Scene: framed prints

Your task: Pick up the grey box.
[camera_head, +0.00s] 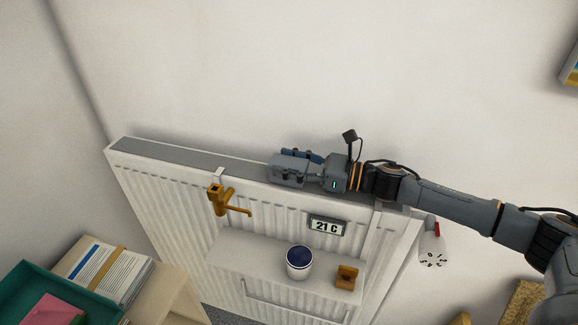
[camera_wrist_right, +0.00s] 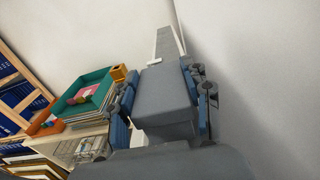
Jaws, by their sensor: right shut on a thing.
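The grey box (camera_wrist_right: 165,95) is between the blue-padded fingers of my right gripper (camera_wrist_right: 163,98) in the right wrist view, one finger on each side of it. In the head view the right gripper (camera_head: 303,166) is at the top of the white radiator (camera_head: 160,180), reaching in from the right. The grey box (camera_head: 286,168) shows there at the fingertips, partly hidden by the gripper. I cannot tell whether the box touches the radiator top. My left gripper is not in view.
A wall rises close behind the radiator. On its front are a brass-coloured hook (camera_head: 219,198), a "21 C" display (camera_head: 327,225) and a shelf with a blue-topped white cup (camera_head: 299,264) and a small wooden block (camera_head: 346,277). A teal tray (camera_head: 40,290) stands lower left.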

